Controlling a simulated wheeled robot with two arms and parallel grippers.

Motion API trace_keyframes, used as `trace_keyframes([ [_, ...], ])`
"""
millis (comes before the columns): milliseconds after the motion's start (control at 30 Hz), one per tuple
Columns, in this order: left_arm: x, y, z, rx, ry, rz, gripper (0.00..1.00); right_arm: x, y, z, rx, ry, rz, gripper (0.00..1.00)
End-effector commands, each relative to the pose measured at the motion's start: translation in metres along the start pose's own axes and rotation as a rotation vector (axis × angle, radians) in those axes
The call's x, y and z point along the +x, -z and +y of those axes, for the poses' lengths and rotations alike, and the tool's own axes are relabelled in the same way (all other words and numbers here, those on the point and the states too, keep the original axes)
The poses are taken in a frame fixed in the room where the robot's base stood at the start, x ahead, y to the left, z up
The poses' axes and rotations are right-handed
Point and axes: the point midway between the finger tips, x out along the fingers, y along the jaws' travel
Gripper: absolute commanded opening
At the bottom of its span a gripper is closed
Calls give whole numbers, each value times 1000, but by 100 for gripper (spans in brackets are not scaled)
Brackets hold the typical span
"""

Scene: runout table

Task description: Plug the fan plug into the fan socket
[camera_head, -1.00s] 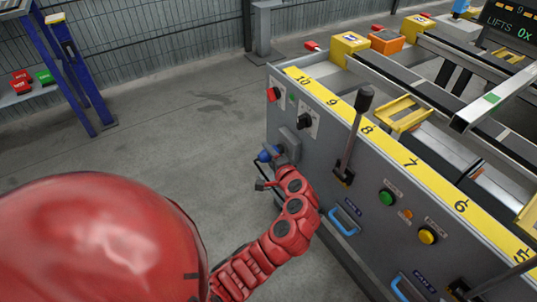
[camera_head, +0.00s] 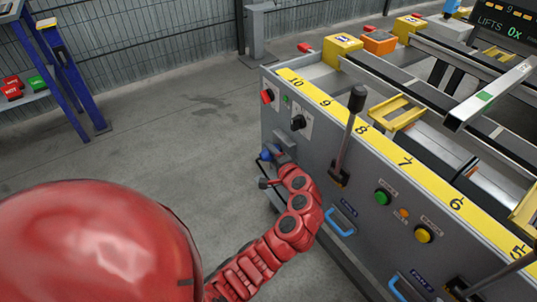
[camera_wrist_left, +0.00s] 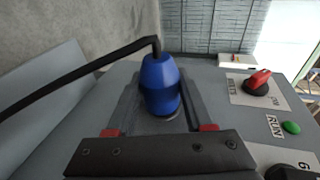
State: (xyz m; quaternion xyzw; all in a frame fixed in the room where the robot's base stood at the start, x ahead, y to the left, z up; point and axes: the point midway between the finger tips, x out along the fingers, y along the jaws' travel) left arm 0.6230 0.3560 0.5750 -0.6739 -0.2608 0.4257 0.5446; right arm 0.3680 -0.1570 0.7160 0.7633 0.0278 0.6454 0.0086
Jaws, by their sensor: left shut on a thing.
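The blue fan plug (camera_head: 267,152) is at the machine's front panel, beside a grey box (camera_head: 284,141) that looks like the fan socket. In the left wrist view the blue plug (camera_wrist_left: 160,86) sits between the fingers of my left gripper (camera_wrist_left: 158,100), with a black cable leaving its top to the left. My left gripper (camera_head: 272,170) is shut on the plug, its red arm reaching in from below. The plug's contact end is hidden, so I cannot tell whether it is in the socket. My right gripper is out of view.
A blue handle (camera_head: 340,222) is to the right of the wrist. The floor (camera_head: 190,130) left of the machine is clear.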

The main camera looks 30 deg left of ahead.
Motion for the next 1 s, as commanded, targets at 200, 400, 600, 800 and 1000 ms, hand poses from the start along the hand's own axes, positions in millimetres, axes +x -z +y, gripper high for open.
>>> trace_keyframes([
  [200,1,5,0,1,0,-1,0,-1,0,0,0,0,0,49],
  [400,1,9,0,0,1,1,0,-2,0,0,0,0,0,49],
  [600,1,9,0,0,0,1,87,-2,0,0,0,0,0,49],
  [800,1,8,0,0,0,0,87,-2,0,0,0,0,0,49],
  [1000,-7,10,-1,1,0,4,87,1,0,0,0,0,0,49],
])
